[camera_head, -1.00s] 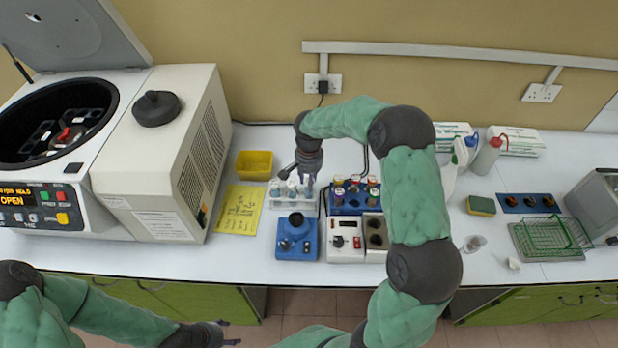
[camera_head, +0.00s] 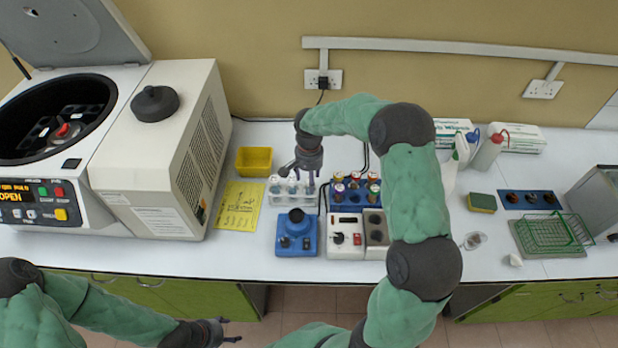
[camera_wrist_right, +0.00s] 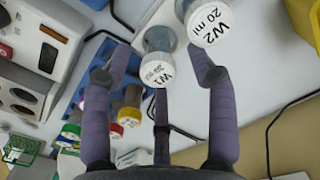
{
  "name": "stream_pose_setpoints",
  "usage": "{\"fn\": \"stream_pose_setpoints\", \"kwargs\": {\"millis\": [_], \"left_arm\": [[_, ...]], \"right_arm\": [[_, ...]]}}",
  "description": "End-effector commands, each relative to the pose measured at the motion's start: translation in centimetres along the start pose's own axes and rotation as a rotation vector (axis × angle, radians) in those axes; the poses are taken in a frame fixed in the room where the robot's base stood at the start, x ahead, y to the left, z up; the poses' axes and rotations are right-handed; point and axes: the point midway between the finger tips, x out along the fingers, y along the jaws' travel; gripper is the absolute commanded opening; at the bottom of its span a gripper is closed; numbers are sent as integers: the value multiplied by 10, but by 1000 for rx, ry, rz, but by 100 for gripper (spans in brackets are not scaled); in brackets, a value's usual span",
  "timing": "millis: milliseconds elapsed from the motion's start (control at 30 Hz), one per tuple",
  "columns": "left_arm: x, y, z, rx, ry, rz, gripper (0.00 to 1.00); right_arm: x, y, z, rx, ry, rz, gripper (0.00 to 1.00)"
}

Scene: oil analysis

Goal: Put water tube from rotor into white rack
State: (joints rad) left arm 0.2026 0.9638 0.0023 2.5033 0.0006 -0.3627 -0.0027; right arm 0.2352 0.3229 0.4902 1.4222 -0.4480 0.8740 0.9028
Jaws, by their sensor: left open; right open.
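The centrifuge rotor (camera_head: 66,130) sits in the open centrifuge at the far left, with a red knob in its middle. The white rack (camera_head: 292,203) stands mid-table and holds several white-capped tubes. My right gripper (camera_head: 311,188) is open over the rack's right end. In the right wrist view, its fingers (camera_wrist_right: 165,82) are spread around the white cap of a tube marked W1 (camera_wrist_right: 159,69). A tube marked W2 20 ml (camera_wrist_right: 208,24) stands beside it. The fingers hide part of the rack in the head view. My left gripper (camera_head: 226,334) is open and empty, in front of the table.
A blue rack (camera_head: 345,205) with colour-capped tubes stands just right of the white rack. A blue device (camera_head: 297,245) and a white heater box (camera_head: 345,250) stand in front. A yellow bin (camera_head: 254,161) and a yellow sheet (camera_head: 238,208) lie left.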

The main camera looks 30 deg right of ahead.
Motion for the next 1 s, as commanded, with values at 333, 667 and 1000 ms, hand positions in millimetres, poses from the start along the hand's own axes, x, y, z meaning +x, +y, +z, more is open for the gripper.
{"fn": "stream_pose_setpoints", "kwargs": {"millis": [333,667,1000], "left_arm": [[0,0,0,0,0,0,59],[0,0,0,0,0,0,59],[-2,1,0,0,0,0,59]], "right_arm": [[-60,-1,-1,1,5,-4,59],[-108,0,0,0,2,-2,59],[-119,0,0,0,0,-1,59]]}}
